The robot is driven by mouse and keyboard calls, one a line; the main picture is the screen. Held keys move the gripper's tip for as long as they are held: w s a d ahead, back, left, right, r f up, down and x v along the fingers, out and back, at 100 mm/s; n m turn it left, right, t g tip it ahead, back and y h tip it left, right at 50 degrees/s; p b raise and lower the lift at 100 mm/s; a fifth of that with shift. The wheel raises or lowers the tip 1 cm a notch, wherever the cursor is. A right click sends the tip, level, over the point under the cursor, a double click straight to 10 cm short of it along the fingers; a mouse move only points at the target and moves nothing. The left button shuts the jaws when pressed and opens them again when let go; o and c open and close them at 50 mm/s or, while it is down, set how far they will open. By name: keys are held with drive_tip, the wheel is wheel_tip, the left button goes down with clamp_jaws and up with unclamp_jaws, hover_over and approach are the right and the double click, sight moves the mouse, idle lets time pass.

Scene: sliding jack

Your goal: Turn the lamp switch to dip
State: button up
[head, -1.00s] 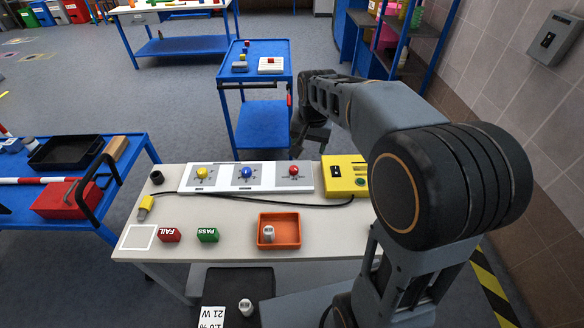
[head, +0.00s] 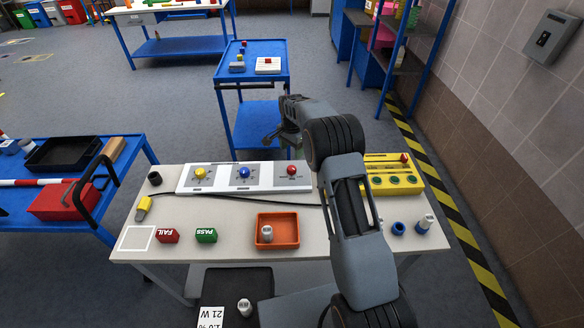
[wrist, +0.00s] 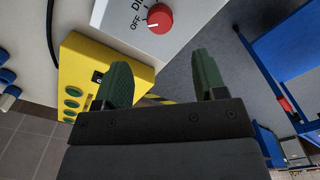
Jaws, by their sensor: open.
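The red knob (head: 292,170) is on the right of three white panels on the bench. In the wrist view the red knob (wrist: 159,18) has the label "OFF" beside it and a partly cut-off label starting "DI".
A blue knob (head: 243,172) and a yellow knob (head: 199,173) sit on the panels to the left. A yellow box (head: 393,175) with green buttons stands to the right. An orange tray (head: 278,230) is in front. A blue cart (head: 252,68) stands behind the bench.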

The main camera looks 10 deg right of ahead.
sight(292, 168)
wheel_tip(292, 168, down, 10)
drive_tip(key=shift+f+p, duration=0.1)
drive_tip(key=shift+p, duration=0.3)
drive_tip(key=shift+c, duration=0.3)
drive_tip(key=c, duration=0.9)
